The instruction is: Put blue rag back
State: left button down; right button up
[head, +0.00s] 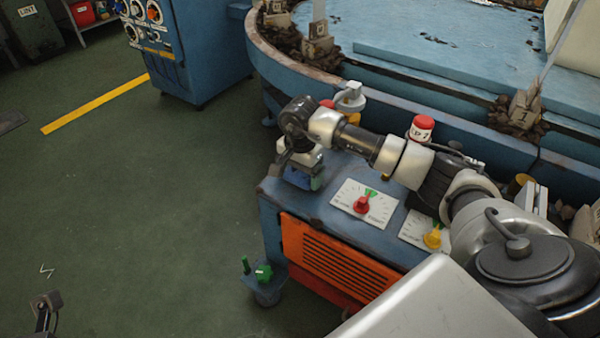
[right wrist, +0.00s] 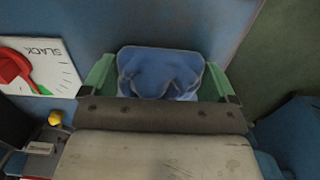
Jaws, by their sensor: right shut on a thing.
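The blue rag (right wrist: 160,72) is bunched between the green fingertips of my right gripper (right wrist: 159,80) in the right wrist view. In the head view my right gripper (head: 303,176) is over the left end of the blue cabinet top, pointing down, with a bit of the rag (head: 298,179) showing below it. I cannot tell whether the rag touches the cabinet top. A small part of my left gripper (head: 45,304) shows at the bottom left of the head view, over the floor; its jaws are not clear.
The blue cabinet (head: 318,202) has a dial with a red knob (head: 362,205), another with a yellow knob (head: 433,239), and an orange louvred front (head: 335,262). A red-capped item (head: 422,128) stands behind my right arm. Green floor (head: 150,210) lies open at left.

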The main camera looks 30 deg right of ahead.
jog(key=o, duration=0.6)
jog(key=shift+f, duration=0.15)
jog(key=shift+o, duration=0.2)
